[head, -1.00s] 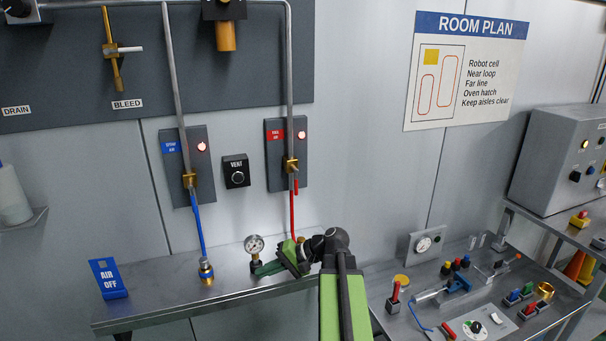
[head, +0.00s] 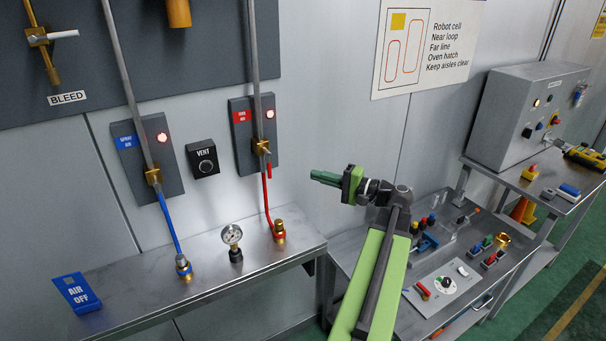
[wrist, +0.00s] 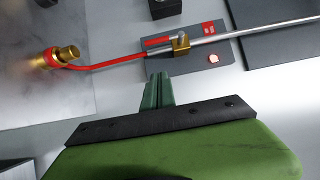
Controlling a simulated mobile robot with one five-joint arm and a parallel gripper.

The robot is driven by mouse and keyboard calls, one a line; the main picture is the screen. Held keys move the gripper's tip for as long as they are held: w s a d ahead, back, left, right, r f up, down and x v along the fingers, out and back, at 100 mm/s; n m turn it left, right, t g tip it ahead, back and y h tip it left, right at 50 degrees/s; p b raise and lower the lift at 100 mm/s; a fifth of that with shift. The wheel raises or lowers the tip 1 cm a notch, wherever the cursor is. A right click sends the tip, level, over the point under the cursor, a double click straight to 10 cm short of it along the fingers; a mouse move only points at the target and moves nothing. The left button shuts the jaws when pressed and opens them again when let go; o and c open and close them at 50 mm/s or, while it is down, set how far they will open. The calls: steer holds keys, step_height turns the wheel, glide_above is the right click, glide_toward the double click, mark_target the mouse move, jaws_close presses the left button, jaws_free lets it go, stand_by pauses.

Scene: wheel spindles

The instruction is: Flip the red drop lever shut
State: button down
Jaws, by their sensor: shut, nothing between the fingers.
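The red drop lever (head: 269,170) hangs down from a brass valve (head: 261,147) on the dark panel with a red label. It lies roughly in line with the pipe, beside the red hose. In the wrist view the red lever (wrist: 158,42) and brass valve (wrist: 181,43) are just beyond my fingertips. My gripper (head: 316,177) is shut and empty, to the right of the lever at about its height in the head view. Its green fingers (wrist: 157,78) point toward the panel, with a visible gap to the lever.
The red hose runs down to a brass fitting (head: 279,231) on the steel shelf (head: 225,275). A gauge (head: 232,236) stands beside it. The VENT button box (head: 203,158) and blue-hose panel (head: 148,157) are left. A cluttered bench (head: 440,285) is right.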

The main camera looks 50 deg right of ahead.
steer(key=w+a, duration=0.5)
steer(key=w, duration=0.5)
steer(key=shift+w, duration=0.2)
